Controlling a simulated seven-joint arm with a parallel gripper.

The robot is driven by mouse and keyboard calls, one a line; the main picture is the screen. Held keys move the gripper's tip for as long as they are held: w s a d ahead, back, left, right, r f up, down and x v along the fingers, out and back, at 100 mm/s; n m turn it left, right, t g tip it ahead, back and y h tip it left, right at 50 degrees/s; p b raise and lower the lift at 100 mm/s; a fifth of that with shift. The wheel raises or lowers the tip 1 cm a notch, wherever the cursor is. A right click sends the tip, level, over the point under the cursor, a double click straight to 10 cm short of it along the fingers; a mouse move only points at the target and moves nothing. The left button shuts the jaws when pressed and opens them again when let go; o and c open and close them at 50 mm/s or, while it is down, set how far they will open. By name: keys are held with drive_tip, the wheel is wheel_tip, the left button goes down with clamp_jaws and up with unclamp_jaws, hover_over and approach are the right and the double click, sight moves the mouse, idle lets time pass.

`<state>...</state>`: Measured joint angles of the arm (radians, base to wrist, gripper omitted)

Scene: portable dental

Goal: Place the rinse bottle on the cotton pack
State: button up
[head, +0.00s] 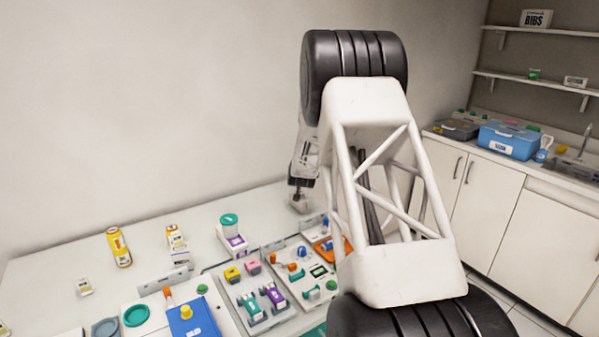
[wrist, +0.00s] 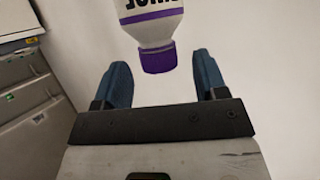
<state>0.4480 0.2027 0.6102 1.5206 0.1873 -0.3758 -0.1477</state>
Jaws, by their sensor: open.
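In the wrist view a white bottle (wrist: 153,25) with a purple cap (wrist: 158,58) and a purple band shows at the top, cap toward me; it is likely the rinse bottle. Its dark lettering is cut off by the frame edge. My gripper (wrist: 207,68) is open, with the bottle's cap end between or just beyond its two blue fingertips; I see no contact. In the head view my gripper (head: 299,194) is small at the far end of the table, partly hidden by my arm. I cannot surely identify the cotton pack among the small packages.
The white table (head: 60,255) holds yellow cans (head: 119,247), a white-and-purple box (head: 233,241) under a teal-topped item, and trays of coloured parts (head: 262,300). A blue box (head: 508,140) stands on the counter at right. The table's back left is fairly clear.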

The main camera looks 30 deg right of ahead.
drive_tip(key=v, duration=1)
idle(0.5)
drive_tip(key=shift+a+r, duration=0.1)
idle(0.3)
drive_tip(key=s+a+r+n+g+y, duration=0.15)
drive_tip(key=s+a+r, duration=0.25)
drive_tip(key=s+a, duration=0.4)
drive_tip(key=s+a+r+n+g+y, duration=0.15)
drive_tip(key=s+a+r, duration=0.35)
drive_tip(key=a, duration=0.5)
drive_tip(key=s+a+r+g+y, duration=0.1)
drive_tip(key=s+a+r+y, duration=0.15)
drive_tip(key=s+a, duration=0.6)
drive_tip(key=s+a+n+g, duration=0.1)
drive_tip(key=s+a, duration=0.3)
drive_tip(key=s, duration=0.6)
drive_tip(key=s+a+n+g, duration=0.1)
drive_tip(key=s+a, duration=0.3)
drive_tip(key=s, duration=0.6)
drive_tip(key=s+a+g+y, duration=0.1)
drive_tip(key=s+a+g, duration=0.2)
drive_tip(key=s, duration=0.7)
drive_tip(key=shift+a+f+n, duration=0.15)
drive_tip(key=shift+a+n, duration=0.25)
drive_tip(key=shift+a, duration=0.35)
drive_tip(key=shift+s, duration=0.1)
